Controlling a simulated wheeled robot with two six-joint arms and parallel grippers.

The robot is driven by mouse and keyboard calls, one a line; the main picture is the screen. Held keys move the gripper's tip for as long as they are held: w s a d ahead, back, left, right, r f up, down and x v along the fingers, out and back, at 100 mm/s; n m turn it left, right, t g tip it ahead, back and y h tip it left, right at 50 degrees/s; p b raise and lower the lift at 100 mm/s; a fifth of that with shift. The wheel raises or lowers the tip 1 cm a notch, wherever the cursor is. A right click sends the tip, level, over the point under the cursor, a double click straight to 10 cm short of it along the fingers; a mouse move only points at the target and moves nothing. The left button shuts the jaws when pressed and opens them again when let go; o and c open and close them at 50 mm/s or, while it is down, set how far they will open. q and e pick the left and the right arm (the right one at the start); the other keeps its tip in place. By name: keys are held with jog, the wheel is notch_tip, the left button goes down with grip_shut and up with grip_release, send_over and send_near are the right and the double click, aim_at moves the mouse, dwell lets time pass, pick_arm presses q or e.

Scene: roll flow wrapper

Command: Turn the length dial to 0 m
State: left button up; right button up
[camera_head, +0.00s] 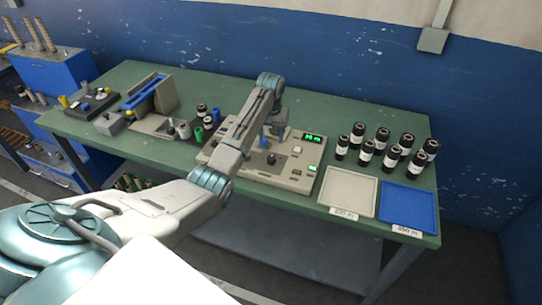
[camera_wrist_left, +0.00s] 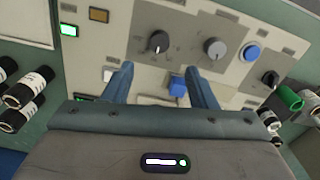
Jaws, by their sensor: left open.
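The control panel (camera_head: 290,180) lies on the green bench, partly hidden by my left arm. Its lit green display (camera_head: 312,138) shows a number in metres, too small to read surely. In the left wrist view a black dial (camera_wrist_left: 158,42) and a grey dial (camera_wrist_left: 214,48) sit side by side on the panel; their labels are unreadable, so I cannot tell which is the length dial. My left gripper (camera_wrist_left: 162,86) is open over the panel, its fingertips apart and below both dials in that view. A blue block-shaped control (camera_wrist_left: 177,87) shows between the fingers; I cannot tell whether they touch it.
A blue round button (camera_wrist_left: 252,52) and a black knob (camera_wrist_left: 269,79) are on the panel. Several dark rolls (camera_head: 384,138), a pale tray (camera_head: 348,193) and a blue tray (camera_head: 409,205) stand right of it. Machine parts (camera_head: 150,97) and small rolls stand left.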

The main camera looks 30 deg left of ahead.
aim_at(271, 158)
pick_arm(q)
notch_tip(271, 158, down, 10)
jog(key=shift+r+p, duration=0.25)
jog(key=shift+p, duration=0.75)
jog(key=shift+d+f, duration=0.1)
jog(key=shift+f, duration=0.25)
pick_arm(e)
jog(key=shift+a+r, duration=0.3)
jog(key=shift+r, duration=0.25)
jog(key=shift+a+r, duration=0.25)
jog(key=shift+r, duration=0.3)
jog(key=shift+d, duration=0.1)
pick_arm(q)
jog(key=shift+c, duration=0.6)
jog(key=c, duration=0.9)
jog(key=shift+o, duration=0.2)
pick_arm(e)
jog(key=shift+d+r, duration=0.1)
jog(key=shift+d, duration=0.2)
pick_arm(q)
jog(key=shift+r, duration=0.1)
